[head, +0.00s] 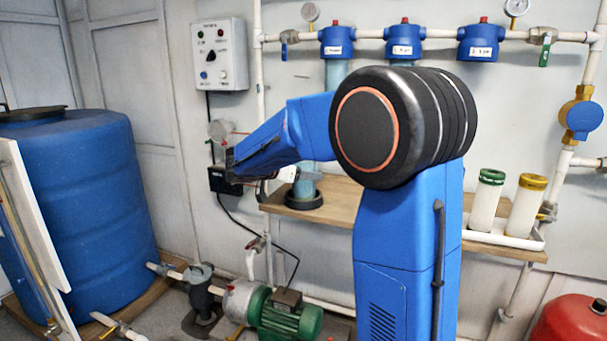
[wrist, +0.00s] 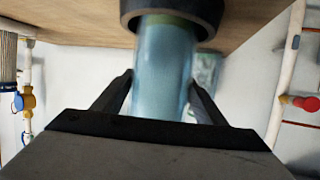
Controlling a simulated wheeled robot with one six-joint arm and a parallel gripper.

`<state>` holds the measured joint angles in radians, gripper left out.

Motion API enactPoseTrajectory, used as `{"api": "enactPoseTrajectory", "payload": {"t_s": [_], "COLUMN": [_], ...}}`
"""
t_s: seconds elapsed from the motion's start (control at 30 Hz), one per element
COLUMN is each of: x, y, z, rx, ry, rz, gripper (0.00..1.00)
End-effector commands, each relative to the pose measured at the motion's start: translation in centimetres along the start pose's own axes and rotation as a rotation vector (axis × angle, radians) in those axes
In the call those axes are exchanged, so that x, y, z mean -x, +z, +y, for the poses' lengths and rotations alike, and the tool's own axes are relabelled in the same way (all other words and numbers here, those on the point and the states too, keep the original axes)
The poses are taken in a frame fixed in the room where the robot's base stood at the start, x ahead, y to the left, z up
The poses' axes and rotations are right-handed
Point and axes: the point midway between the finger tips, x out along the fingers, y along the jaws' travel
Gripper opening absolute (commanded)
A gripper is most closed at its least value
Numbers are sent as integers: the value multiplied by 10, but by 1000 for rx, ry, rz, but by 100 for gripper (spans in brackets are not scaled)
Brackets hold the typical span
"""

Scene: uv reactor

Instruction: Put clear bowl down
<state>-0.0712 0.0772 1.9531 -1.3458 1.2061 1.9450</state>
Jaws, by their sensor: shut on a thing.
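The clear bowl (wrist: 163,65) is a bluish see-through cylinder. In the wrist view my gripper (wrist: 158,84) is shut on it, with one dark finger on each side. The bowl's far end meets a thick black ring (wrist: 207,18) at the wooden shelf, which shows at the top of this view. In the head view the bowl (head: 304,186) stands upright with its lower end in the black ring (head: 303,202). My arm hides much of the bowl and most of the gripper there. I cannot tell whether the bowl rests fully on the bottom.
The wooden shelf (head: 340,199) also bears a white tray (head: 500,237) with a green-topped cartridge (head: 486,200) and a yellow-topped one (head: 525,205). Blue filter heads (head: 404,42) hang from the pipe above. A pump (head: 289,315) sits below and a blue tank (head: 85,210) at left.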

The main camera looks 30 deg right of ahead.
Motion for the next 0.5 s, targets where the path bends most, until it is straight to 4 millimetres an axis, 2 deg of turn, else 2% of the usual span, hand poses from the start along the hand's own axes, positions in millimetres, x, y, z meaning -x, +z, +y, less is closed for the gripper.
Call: {"api": "enactPoseTrajectory", "payload": {"t_s": [0.3, 0.33, 0.4, 0.5], "x": [0, -1, -1, -1], "y": [1, 2, 2, 2], "z": [0, 0, 0, 0], "rx": [-1, 0, 0, 0], "ry": [-1, 0, 0, 0], "rz": [1, 0, 0, 0], "gripper": [25, 73, 84, 84]}}
